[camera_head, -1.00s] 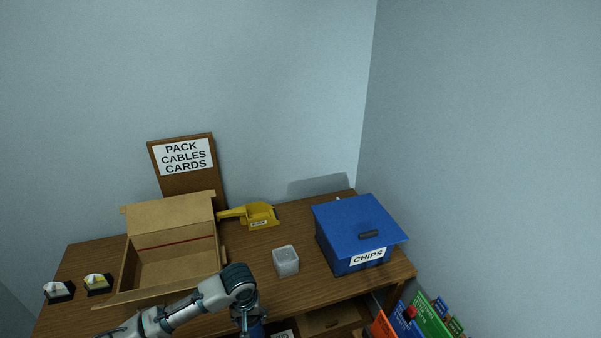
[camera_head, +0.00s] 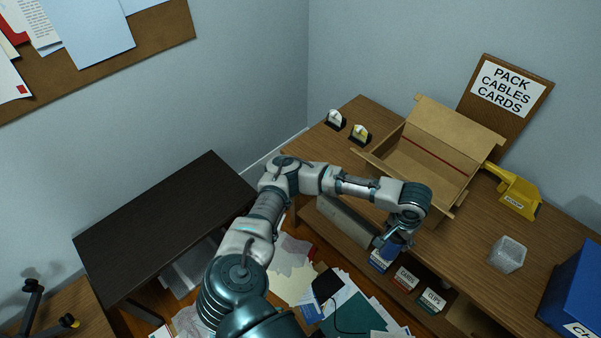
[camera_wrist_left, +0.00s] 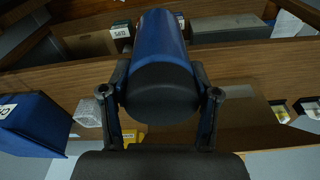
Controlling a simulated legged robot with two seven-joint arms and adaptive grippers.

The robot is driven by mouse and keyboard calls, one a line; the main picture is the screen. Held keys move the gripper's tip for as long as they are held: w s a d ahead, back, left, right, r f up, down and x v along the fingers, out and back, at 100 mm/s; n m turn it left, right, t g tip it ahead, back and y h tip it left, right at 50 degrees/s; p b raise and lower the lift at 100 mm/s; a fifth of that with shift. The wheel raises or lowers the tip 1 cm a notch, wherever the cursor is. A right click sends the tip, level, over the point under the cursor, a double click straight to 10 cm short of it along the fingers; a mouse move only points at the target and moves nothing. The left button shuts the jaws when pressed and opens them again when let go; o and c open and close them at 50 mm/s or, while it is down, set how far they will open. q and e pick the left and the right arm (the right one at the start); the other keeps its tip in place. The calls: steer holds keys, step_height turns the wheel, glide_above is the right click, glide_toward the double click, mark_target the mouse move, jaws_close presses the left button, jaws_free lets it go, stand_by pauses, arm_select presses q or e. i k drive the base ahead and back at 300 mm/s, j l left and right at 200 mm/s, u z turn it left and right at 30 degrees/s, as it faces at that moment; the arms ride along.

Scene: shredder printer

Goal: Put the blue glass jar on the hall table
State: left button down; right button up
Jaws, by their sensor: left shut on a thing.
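The blue glass jar (camera_wrist_left: 160,42) is a blue cylinder with a dark round end toward the left wrist camera. My left gripper (camera_wrist_left: 165,100) is shut on it, with a finger on each side. In the head view my left gripper (camera_head: 393,238) hangs low at the front edge of the wooden desk; the jar is hard to make out there. A dark table (camera_head: 165,225) with a bare top stands at the left, apart from the desk; it looks like the hall table. My right gripper is not in view.
Papers (camera_head: 350,305) litter the floor between the tables.

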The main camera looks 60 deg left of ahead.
mark_target(160, 220)
steer(key=j+u, duration=0.1)
steer(key=u, duration=1.8)
steer(key=i+j+u, duration=0.2)
steer(key=i+j, duration=0.2)
steer(key=i+j+u, duration=0.2)
steer(key=i, duration=0.45)
steer(key=j, duration=0.1)
